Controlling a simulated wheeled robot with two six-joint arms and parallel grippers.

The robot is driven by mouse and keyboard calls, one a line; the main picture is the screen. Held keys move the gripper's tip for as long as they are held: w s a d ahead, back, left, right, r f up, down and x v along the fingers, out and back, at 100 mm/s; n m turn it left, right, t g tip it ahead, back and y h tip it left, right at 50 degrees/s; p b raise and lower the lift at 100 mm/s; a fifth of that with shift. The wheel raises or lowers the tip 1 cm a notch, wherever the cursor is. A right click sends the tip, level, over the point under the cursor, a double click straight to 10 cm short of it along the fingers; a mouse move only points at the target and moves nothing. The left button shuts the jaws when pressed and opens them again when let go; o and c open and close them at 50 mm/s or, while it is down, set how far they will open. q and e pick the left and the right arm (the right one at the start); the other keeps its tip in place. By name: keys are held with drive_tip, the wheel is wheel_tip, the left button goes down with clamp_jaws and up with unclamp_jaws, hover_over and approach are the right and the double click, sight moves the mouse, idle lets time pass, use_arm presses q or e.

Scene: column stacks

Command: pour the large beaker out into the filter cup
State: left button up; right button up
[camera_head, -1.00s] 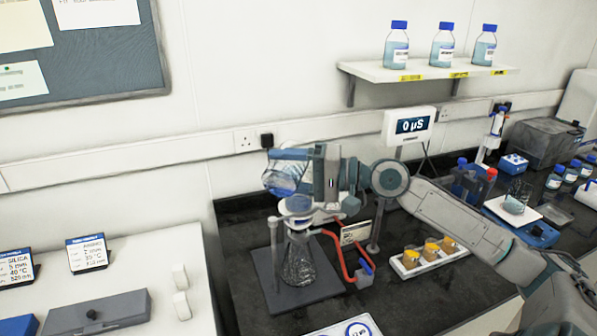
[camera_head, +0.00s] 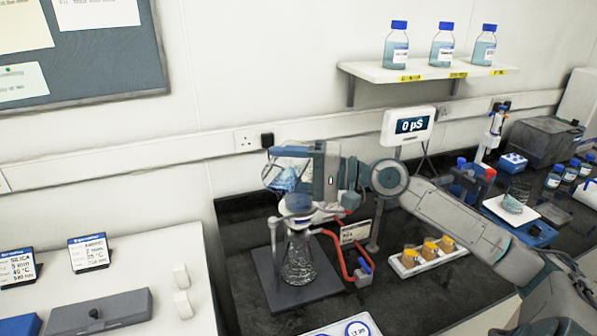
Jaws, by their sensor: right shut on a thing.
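The large beaker (camera_head: 284,172), clear glass with blue liquid, is held tilted on its side in my right gripper (camera_head: 314,172). The gripper is shut on it. The beaker is just above the filter cup (camera_head: 298,203), with its lower side close over the cup's top. I cannot tell whether liquid is running out. The cup sits on top of a conical flask (camera_head: 299,260) on a dark stand base. The gripper partly hides the beaker's right side. My left gripper is not in view.
A red hose (camera_head: 340,258) runs from the flask to a blue-handled valve. An amber vial rack (camera_head: 420,256) stands to the right, with a meter (camera_head: 408,126) behind. A balance with a small beaker (camera_head: 516,195) is further right.

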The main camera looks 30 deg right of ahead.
drive_tip(key=shift+w+d+r+m+p, duration=0.2)
drive_tip(key=shift+r+m+p, duration=0.35)
drive_tip(key=shift+m+p, duration=0.35)
idle(0.5)
